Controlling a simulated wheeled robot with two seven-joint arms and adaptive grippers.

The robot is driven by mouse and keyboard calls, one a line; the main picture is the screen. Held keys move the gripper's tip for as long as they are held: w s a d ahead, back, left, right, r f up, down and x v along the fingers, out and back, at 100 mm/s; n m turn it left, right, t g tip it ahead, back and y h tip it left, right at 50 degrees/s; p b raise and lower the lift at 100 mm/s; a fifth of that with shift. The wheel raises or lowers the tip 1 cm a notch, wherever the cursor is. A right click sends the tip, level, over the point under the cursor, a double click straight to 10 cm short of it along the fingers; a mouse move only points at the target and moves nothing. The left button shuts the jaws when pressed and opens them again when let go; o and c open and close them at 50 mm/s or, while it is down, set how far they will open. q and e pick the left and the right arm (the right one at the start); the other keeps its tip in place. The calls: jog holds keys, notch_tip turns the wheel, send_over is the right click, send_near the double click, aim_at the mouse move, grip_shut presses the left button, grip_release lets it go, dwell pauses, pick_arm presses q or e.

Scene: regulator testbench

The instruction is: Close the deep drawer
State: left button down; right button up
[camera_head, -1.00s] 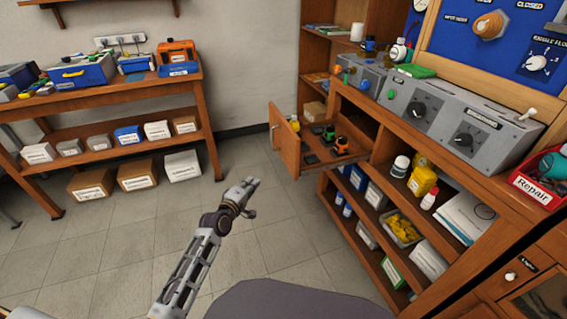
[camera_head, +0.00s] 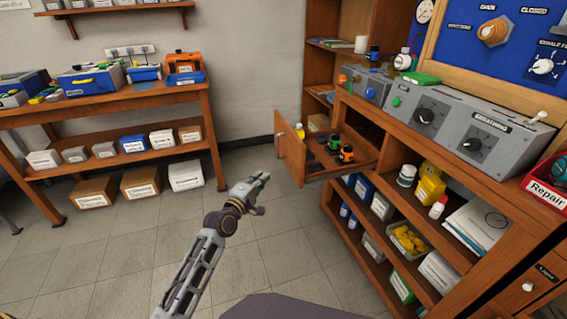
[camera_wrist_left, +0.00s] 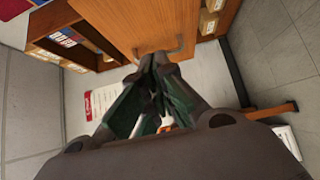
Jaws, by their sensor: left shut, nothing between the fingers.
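The deep drawer (camera_head: 290,150) stands pulled out of the wooden bench, its plain wood front facing left, with black, orange and green items inside. In the left wrist view, a wooden front panel with a handle (camera_wrist_left: 160,48) shows just beyond the fingers. My left gripper (camera_head: 262,182) is shut and empty. In the head view it is to the left of and below the drawer front. It also shows in the left wrist view (camera_wrist_left: 158,62), its tips overlapping the handle in the picture; contact cannot be told. My right gripper is out of view.
The bench's open shelves (camera_head: 385,215) hold bottles, boxes and a tray below and right of the drawer. Grey control boxes (camera_head: 440,125) stand on top. A workbench (camera_head: 110,105) with toolboxes is at the left. The floor between is clear.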

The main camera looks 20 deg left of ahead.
pick_arm(q)
jog(key=shift+w, duration=1.3)
jog(key=b, duration=0.4)
send_near(289, 154)
jog(key=shift+w, duration=1.5)
jog(key=shift+w+d+b, duration=0.35)
jog(key=shift+w+d, duration=0.15)
jog(key=shift+d, duration=0.05)
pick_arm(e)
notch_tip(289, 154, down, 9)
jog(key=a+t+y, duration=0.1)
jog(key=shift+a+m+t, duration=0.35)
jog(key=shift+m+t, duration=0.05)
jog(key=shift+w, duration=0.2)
